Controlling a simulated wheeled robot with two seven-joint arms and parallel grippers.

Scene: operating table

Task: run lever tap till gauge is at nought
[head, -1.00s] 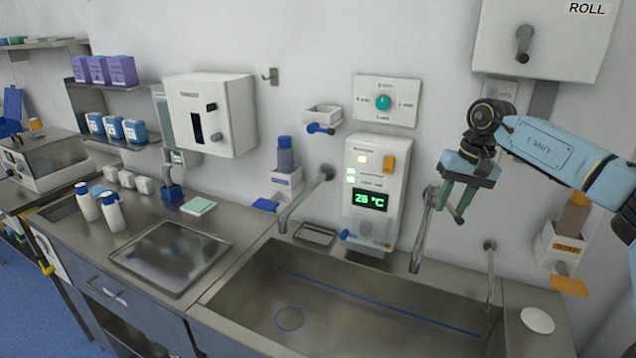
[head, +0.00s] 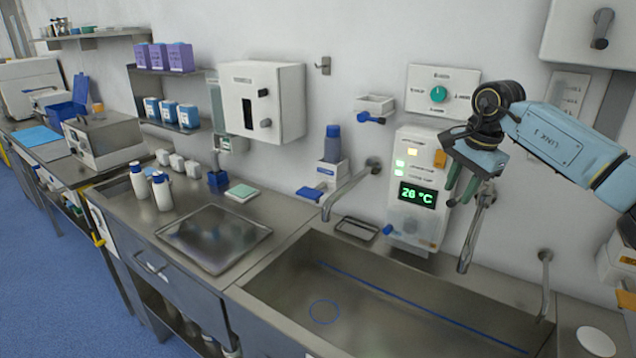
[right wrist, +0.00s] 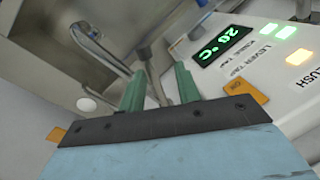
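A white wall panel (head: 420,225) has lit lamps and a green display (head: 417,194) that appears to read 20 °C. In the right wrist view the display (right wrist: 219,46) is tilted, beside small labels, one reading "lever tap". A metal tap with a long upright part (head: 474,238) stands just right of the panel. My right gripper (head: 462,190) is open and empty, in front of the panel's right edge and the tap's top. In the right wrist view its green fingers (right wrist: 157,86) are apart, with metal tap parts beyond them. Contact cannot be told. My left gripper is not in view.
The steel sink (head: 390,300) is empty, with no water visible. Other taps stand left (head: 350,190) and right (head: 545,285). A dial with a green knob (head: 438,94) is above the panel. Bottles (head: 161,190) and a tray (head: 215,239) occupy the left counter.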

